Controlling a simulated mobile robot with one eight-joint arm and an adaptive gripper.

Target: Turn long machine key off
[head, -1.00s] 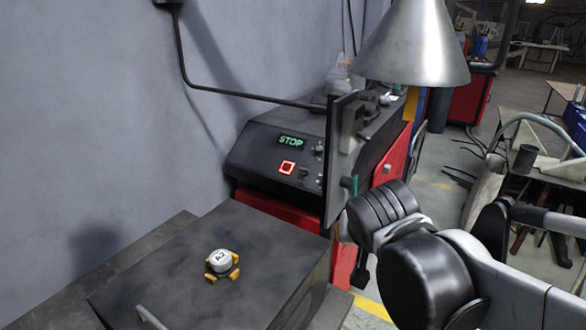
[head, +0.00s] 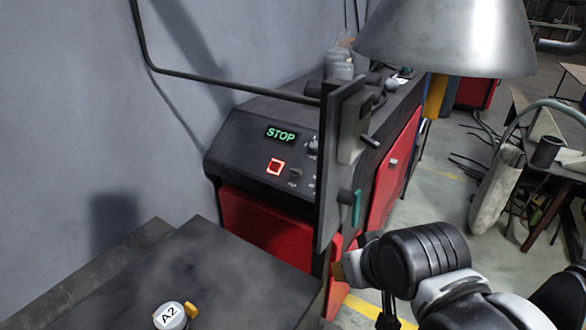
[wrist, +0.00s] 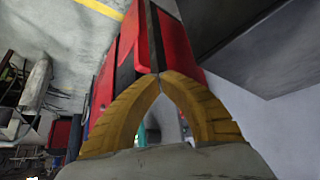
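The long machine (head: 262,225) is a black and red cabinet by the wall. Its sloped panel has a green lit STOP display (head: 280,134), a red-lit square button (head: 275,167) and a small dark switch (head: 295,174) beside it. I cannot tell whether that switch is the key. An upright black plate (head: 340,170) at the machine's end carries a teal-handled part (head: 356,206) and hides part of the panel. My gripper's yellow fingers (wrist: 160,77) meet at their tips, with nothing seen between them. In the head view, the arm is right of the machine, apart from the panel.
A dark table (head: 195,262) stands in front left, bearing a white and yellow item marked A2 (head: 170,316). A grey conical hood (head: 445,38) hangs above right. Benches and a grey curved pipe (head: 545,112) are at right. Floor (head: 445,175) shows between the machine and benches.

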